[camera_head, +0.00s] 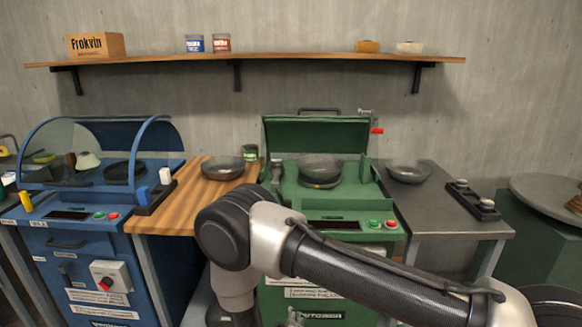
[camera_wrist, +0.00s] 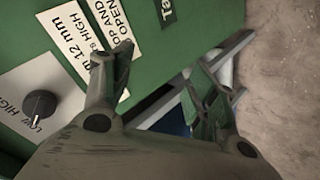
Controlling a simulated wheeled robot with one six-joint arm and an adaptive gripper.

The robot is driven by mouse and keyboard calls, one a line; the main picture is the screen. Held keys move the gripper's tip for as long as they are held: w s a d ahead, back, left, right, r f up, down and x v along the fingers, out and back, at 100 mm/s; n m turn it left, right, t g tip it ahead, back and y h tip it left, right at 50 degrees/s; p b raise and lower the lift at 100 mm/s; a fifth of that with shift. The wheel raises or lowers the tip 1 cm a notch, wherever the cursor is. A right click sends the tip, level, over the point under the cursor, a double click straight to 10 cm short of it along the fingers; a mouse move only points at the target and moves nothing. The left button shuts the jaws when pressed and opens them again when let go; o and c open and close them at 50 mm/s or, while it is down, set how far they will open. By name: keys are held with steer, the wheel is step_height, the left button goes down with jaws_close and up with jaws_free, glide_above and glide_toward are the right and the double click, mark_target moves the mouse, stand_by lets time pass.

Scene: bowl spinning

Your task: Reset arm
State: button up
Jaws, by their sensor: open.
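My gripper (camera_wrist: 160,85) shows in the wrist view with its two fingers spread apart and nothing between them. It is in front of the lower body of the green machine (camera_wrist: 60,60), whose white label strips and black knob are close by. In the head view my arm reaches in from the lower right and bends down in front of the green machine (camera_head: 340,213). The gripper itself is mostly hidden at the bottom edge there. A dark bowl (camera_head: 320,168) sits on the green machine's spindle under its raised lid.
A blue machine (camera_head: 75,212) with a clear hood stands left. A wooden table (camera_head: 190,205) and a metal table (camera_head: 450,215) flank the green machine, each with a bowl (camera_head: 222,168) (camera_head: 409,172). A shelf (camera_head: 290,56) runs along the wall.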

steer(key=s+a+r+m+g, duration=0.2)
steer(key=s+r+g, duration=0.1)
steer(key=s+g, duration=0.35)
steer(key=s+d+r+m+g, duration=0.1)
steer(key=d+r+g, duration=0.15)
steer(key=r, duration=0.45)
steer(key=s+d+r+m+g, duration=0.1)
steer(key=d+r+g, duration=0.15)
steer(key=r, duration=0.45)
steer(key=s+d+r+m+t, duration=0.1)
steer(key=s+d+r+m, duration=0.1)
steer(key=d+r, duration=0.9)
steer(key=s+d+r+m+t, duration=0.2)
steer(key=s+d+r, duration=0.3)
steer(key=d+r, duration=0.6)
steer(key=s+d+r+m+t, duration=0.2)
steer(key=s+d+r+m, duration=0.1)
steer(key=d+r, duration=0.9)
steer(key=shift+s+r+h, duration=0.25)
steer(key=shift+r+h, duration=0.05)
steer(key=shift+r, duration=0.55)
